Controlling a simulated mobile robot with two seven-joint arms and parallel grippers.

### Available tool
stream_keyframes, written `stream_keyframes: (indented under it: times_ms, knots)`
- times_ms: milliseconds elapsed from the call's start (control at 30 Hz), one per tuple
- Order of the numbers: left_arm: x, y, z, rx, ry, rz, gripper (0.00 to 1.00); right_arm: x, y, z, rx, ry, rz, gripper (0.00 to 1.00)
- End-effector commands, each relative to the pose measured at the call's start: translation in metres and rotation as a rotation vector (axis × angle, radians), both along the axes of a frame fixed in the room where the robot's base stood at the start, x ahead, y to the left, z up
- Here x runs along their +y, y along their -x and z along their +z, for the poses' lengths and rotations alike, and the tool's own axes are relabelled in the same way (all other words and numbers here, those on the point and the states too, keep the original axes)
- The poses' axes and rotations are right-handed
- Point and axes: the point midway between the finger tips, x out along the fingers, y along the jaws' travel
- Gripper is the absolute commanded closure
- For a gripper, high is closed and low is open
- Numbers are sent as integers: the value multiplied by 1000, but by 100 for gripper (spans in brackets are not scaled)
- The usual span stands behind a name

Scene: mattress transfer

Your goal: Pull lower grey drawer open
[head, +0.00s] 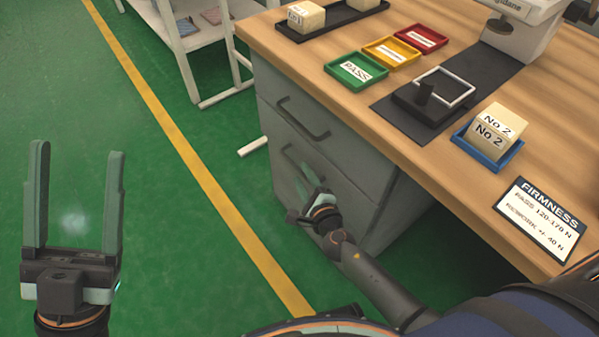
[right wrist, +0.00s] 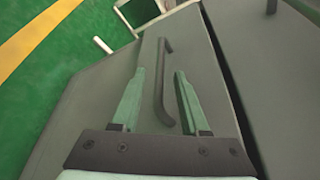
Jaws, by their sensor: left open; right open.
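The grey cabinet under the table has an upper drawer (head: 325,150) and a lower grey drawer (head: 345,193), which looks closed. The lower drawer's dark bar handle (head: 287,153) is partly hidden by my right gripper (head: 306,180). In the right wrist view, the handle (right wrist: 164,85) lies between the two green fingers of my right gripper (right wrist: 160,73), which are open with gaps on both sides. I cannot tell whether the fingertips touch the drawer front. My left gripper (head: 77,150) is open and empty over the green floor at the left.
The upper drawer's handle (head: 303,121) sits just above. The wooden tabletop (head: 400,150) overhangs the cabinet and holds coloured trays, foam blocks and a firmness card (head: 541,220). A white rack (head: 190,60) stands behind. The green floor (head: 190,210) before the drawers is clear.

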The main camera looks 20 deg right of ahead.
Motion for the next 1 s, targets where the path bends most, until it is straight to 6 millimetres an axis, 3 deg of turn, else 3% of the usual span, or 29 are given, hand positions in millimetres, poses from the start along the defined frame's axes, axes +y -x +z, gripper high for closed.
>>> stream_keyframes:
  times_ms: [200, 567, 900, 1000]
  knots:
    - [0, 0, -9, 6, 5, -7, 33, 1, -24, -6, -1, -1, -1, 55]
    - [-1, 0, -9, 8, 7, -10, 33, 1, -29, -6, 0, -1, 0, 55]
    - [-1, 0, -9, 8, 8, -10, 33, 1, -28, -6, 0, -1, 0, 94]
    - [-1, 0, -9, 8, 8, -10, 33, 1, -28, -6, 0, -1, 0, 100]
